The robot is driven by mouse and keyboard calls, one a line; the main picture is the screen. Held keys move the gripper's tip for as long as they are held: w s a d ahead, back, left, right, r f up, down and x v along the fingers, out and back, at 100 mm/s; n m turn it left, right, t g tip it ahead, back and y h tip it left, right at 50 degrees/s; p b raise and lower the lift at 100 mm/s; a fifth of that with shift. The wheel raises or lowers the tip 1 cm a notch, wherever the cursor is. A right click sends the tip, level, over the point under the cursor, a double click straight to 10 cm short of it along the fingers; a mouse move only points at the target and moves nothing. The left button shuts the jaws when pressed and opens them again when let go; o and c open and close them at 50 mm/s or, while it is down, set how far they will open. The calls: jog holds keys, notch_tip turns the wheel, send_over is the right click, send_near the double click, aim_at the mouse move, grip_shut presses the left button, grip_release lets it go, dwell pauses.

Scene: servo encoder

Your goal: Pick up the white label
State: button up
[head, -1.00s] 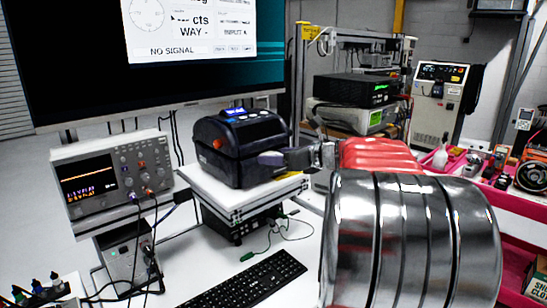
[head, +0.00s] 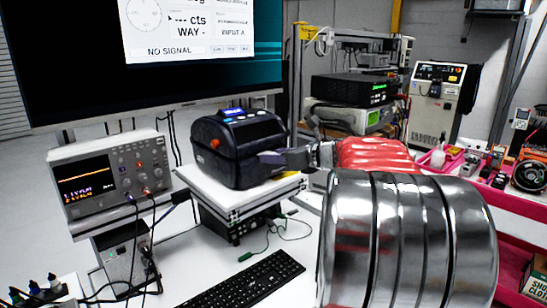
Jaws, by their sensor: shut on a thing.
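A black label printer (head: 238,148) with a lit blue display and an orange button stands on a white platform at the centre of the head view. My gripper (head: 278,160) reaches in from the right, its tip at the printer's front right side. My arm's red section and large metal cylinder fill the lower right. The fingers are small and dark here, shut at the printer's front. The white label itself cannot be made out; the gripper or the printer may hide it.
An oscilloscope (head: 113,172) stands left of the printer. A black keyboard (head: 247,283) lies on the white desk in front, with a green cable (head: 255,252) beyond it. A large monitor (head: 80,60) hangs above. Stacked instruments (head: 350,92) stand behind my arm. A pink-edged bench (head: 510,215) is at right.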

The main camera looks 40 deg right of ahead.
notch_tip(320, 180, up, 10)
dwell(0.5)
dwell(0.6)
jog(key=shift+s, duration=0.15)
